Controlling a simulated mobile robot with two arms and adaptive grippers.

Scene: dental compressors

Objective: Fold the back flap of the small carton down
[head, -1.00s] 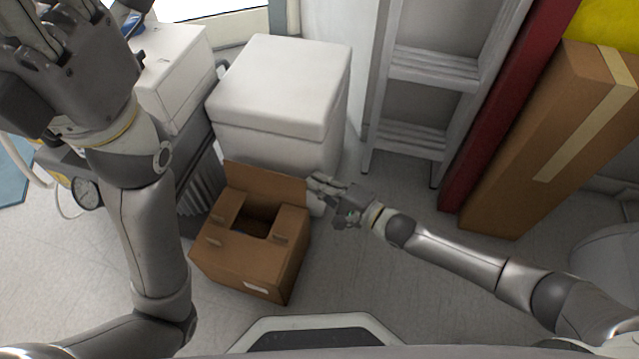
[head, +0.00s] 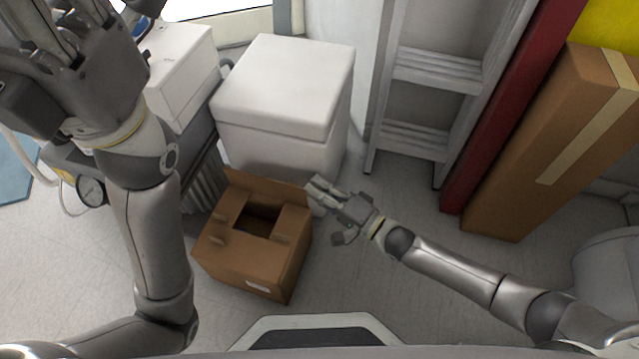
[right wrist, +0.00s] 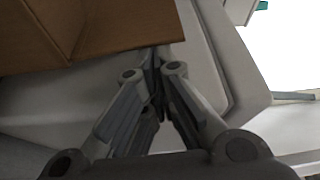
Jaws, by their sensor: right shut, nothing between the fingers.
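The small carton (head: 250,262) is a brown box on the floor in the head view. Its front and side flaps lie inward around a dark central opening. Its back flap (head: 268,186) stands up at a tilt along the rear edge. My right gripper (head: 318,187) is shut and empty at the right end of the back flap; I cannot tell if it touches. In the right wrist view, brown cardboard (right wrist: 110,25) is just beyond and left of the right fingertips (right wrist: 155,62). My left gripper (head: 50,35) is raised at upper left, partly cut off; its opening is unclear.
A white box-shaped unit (head: 285,95) stands right behind the carton. A compressor with a gauge (head: 91,191) is at left. A ladder (head: 430,100), a red panel (head: 508,110) and a tall brown box (head: 545,150) stand at right. Floor is clear right of the carton.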

